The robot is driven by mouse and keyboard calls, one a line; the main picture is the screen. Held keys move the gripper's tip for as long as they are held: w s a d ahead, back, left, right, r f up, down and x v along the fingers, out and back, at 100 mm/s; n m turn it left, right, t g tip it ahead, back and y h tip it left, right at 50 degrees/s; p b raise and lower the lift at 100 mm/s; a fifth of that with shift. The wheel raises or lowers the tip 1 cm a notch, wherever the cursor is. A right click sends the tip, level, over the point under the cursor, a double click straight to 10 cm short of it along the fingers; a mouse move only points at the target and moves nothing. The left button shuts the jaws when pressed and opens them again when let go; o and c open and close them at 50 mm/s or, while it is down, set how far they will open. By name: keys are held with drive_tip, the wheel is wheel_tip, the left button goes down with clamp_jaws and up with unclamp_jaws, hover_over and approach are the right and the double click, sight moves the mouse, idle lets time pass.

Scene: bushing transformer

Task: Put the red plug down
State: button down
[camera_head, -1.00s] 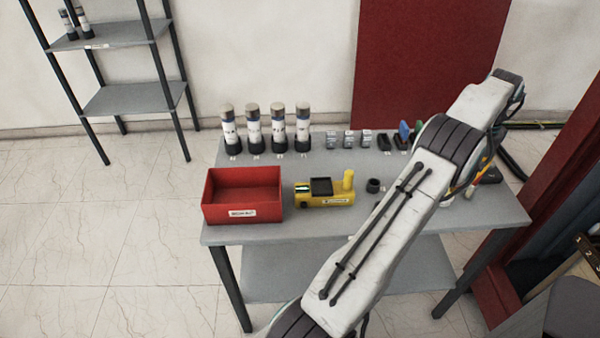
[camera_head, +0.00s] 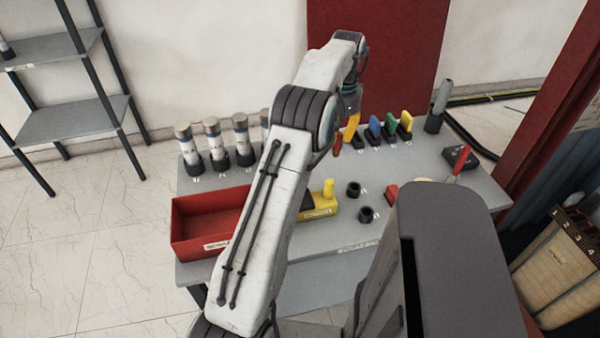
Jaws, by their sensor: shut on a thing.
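The red plug (camera_head: 338,143) shows as a small red piece just right of my white arm, below its far end, at the left end of the coloured row. My gripper (camera_head: 347,118) points down there, shut on the red plug; its fingers are mostly hidden by the arm. I cannot tell whether the plug touches the table or a holder. Blue (camera_head: 374,126), green (camera_head: 389,124) and yellow (camera_head: 406,121) plugs stand upright to the right in dark holders. An orange-yellow piece (camera_head: 352,127) is close beside the gripper.
The grey table (camera_head: 425,165) carries a red bin (camera_head: 195,222), white-and-dark cylinders (camera_head: 216,140), a yellow device (camera_head: 322,205) and two black rings (camera_head: 354,189). My own dark body part covers the front right.

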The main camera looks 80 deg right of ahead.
drive_tip(key=w+f+p, duration=0.1)
drive_tip(key=w+f, duration=0.2)
drive_tip(key=w+a+f+p, duration=0.1)
drive_tip(key=w+f+p, duration=0.1)
drive_tip(key=w+f, duration=0.1)
drive_tip(key=w+a+f+p, duration=0.1)
drive_tip(key=w+f, duration=0.1)
drive_tip(key=w, duration=0.2)
drive_tip(key=shift+f+p, duration=0.35)
drive_tip(key=shift+f, duration=0.7)
drive_tip(key=shift+f, duration=0.1)
drive_tip(key=c, duration=1.2)
unclamp_jaws()
